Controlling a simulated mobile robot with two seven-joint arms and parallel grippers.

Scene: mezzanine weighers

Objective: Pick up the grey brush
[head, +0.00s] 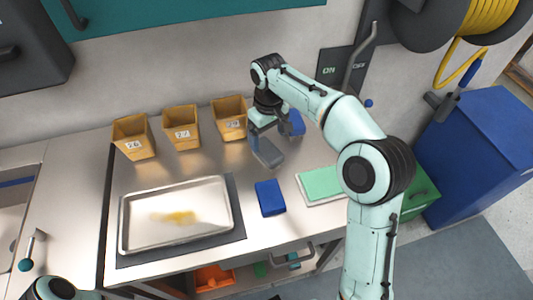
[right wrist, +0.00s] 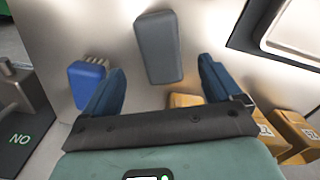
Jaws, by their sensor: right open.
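The grey brush (head: 268,154) lies on the steel worktop, in front of the bins and right of the baking tray. In the right wrist view the grey brush (right wrist: 158,48) shows as a plain rounded grey block, with no bristles visible. My right gripper (head: 266,134) is above and just behind it in the head view. In the right wrist view my right gripper (right wrist: 161,70) is open, with blue fingers apart and the brush beyond and between their tips, apparently not touching. My left gripper is out of view; only part of my left arm shows at the bottom left.
A blue brush (right wrist: 87,84) with pale bristles lies close beside one finger. A blue block (head: 270,198) lies nearer the front. Three numbered tan bins (head: 182,128) stand along the wall. A metal tray (head: 128,232) is at left, a green board (head: 321,184) at right.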

